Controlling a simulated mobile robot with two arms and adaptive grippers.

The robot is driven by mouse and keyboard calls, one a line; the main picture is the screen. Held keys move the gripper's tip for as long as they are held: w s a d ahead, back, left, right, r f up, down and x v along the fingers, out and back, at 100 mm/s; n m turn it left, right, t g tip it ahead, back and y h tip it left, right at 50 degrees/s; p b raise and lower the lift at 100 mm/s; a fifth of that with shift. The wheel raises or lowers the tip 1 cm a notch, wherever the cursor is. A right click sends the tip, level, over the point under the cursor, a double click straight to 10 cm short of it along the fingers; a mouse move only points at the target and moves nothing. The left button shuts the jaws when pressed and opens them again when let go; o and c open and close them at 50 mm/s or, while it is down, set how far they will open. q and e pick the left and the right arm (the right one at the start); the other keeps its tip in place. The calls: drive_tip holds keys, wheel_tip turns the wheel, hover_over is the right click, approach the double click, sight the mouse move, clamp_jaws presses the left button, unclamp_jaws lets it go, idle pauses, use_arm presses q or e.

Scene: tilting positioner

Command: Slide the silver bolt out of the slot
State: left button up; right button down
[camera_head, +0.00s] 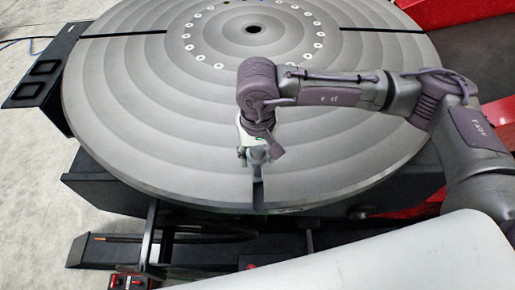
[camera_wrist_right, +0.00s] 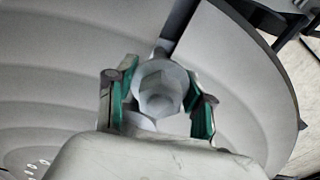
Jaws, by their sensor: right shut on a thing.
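The silver bolt (camera_wrist_right: 160,88) shows in the right wrist view as a hex head with a round flange. It stands at the slot (camera_wrist_right: 180,22) in the round grey table. My right gripper (camera_wrist_right: 158,108) has its two green-padded fingers on either side of the bolt and is shut on it. In the head view the right gripper (camera_head: 257,160) is over the front part of the table (camera_head: 150,130), at the inner end of the front slot (camera_head: 258,193). The bolt is mostly hidden there by the gripper. My left gripper is not in view.
The slot runs from the gripper to the table's front rim. A ring of small bolts (camera_head: 187,36) surrounds the centre hole (camera_head: 253,29). A dark bracket (camera_head: 45,68) stands at the left rim, and a red control box (camera_head: 130,281) sits below in front.

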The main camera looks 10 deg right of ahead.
drive_tip(key=shift+s+a, duration=0.2)
drive_tip(key=shift+s, duration=0.6)
drive_tip(key=s+a+b, duration=0.1)
drive_tip(key=s+b, duration=0.1)
drive_tip(key=s, duration=0.5)
drive_tip(key=shift+s+a+b, duration=0.3)
drive_tip(key=shift+s+b, duration=0.1)
idle(0.8)
drive_tip(key=shift+r, duration=0.1)
drive_tip(key=s, duration=0.1)
drive_tip(key=s+b, duration=0.2)
drive_tip(key=shift+s+a, duration=0.2)
drive_tip(key=shift+a, duration=0.1)
idle(0.5)
